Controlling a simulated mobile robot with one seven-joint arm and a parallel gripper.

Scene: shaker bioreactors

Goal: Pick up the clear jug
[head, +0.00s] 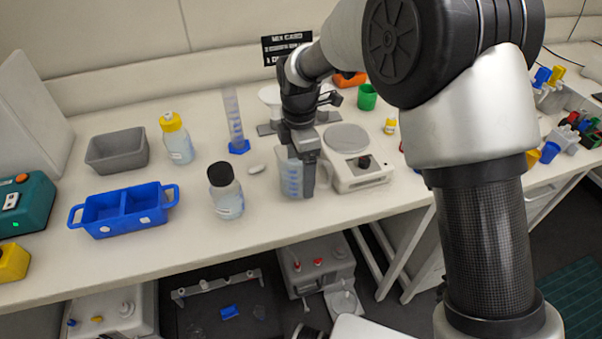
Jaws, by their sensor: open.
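The clear jug (289,174) stands upright on the white bench, left of the balance. It is see-through with bluish markings on its side, and part of a handle shows at its right. My gripper (304,185) points down at the jug and overlaps its right part in the head view. The jaws are open. The gripper hides part of the jug, and I cannot tell whether a finger is inside it or in front of it, or whether they touch.
A white balance (357,176) stands close to the jug's right. A black-capped bottle (226,192), a blue-based cylinder (234,120) and a yellow-capped bottle (177,140) stand to the left. A blue two-part tray (124,210) and a grey tub (117,151) lie farther left. The bench's front edge is near.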

